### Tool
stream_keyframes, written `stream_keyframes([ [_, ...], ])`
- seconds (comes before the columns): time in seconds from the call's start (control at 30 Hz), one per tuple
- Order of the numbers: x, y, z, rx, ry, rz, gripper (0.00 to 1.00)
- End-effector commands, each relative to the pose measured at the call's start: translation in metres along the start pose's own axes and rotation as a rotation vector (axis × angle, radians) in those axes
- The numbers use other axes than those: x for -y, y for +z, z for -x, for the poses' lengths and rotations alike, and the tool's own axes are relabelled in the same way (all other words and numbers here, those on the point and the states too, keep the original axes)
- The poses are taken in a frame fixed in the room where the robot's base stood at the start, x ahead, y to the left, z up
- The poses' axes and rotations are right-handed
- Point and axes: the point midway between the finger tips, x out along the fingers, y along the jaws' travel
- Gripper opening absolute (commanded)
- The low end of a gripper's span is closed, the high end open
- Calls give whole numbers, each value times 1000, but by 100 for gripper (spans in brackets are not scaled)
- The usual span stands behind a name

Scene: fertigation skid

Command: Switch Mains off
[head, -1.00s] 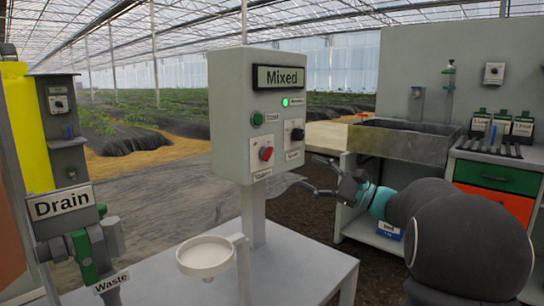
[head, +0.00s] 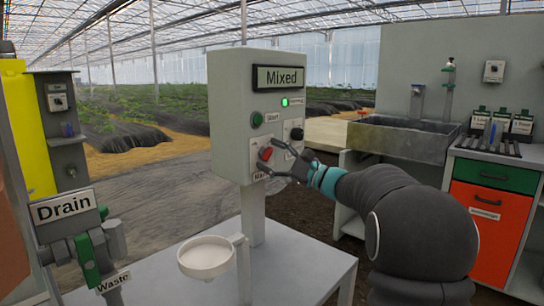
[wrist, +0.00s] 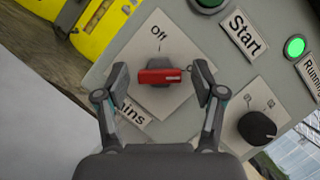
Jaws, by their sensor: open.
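The Mains switch is a red knob (head: 265,154) on a light plate, low on the grey control box (head: 230,110) labelled "Mixed". In the wrist view the red knob (wrist: 160,76) lies crosswise between my fingertips, with "Off" printed above it and a partly hidden label ending in "ains" below. My gripper (head: 278,160) is at the front of the box; in the wrist view my gripper (wrist: 162,82) is open, one finger on each side of the knob. Contact between fingers and knob cannot be told.
A green Start button (wrist: 208,2), a lit green Running lamp (wrist: 295,46) and a black knob (wrist: 257,127) are close by on the panel. A white cup holder (head: 206,256) stands below the box. A sink (head: 400,138) is behind on the right.

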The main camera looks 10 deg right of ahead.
Motion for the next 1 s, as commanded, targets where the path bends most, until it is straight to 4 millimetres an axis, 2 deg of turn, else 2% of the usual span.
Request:
stream_keyframes([
  [0.1, 0, 0, 0, 0, 0, 0, 69],
  [0.13, 0, 0, 0, 0, 0, 0, 64],
  [0.3, 0, 0, 0, 0, 0, 0, 21],
  [0.37, 0, 0, 0, 0, 1, 0, 9],
  [0.73, -1, -1, 1, 0, 19, 43, 9],
  [1.0, -2, -2, 1, 2, 84, 204, 9],
])
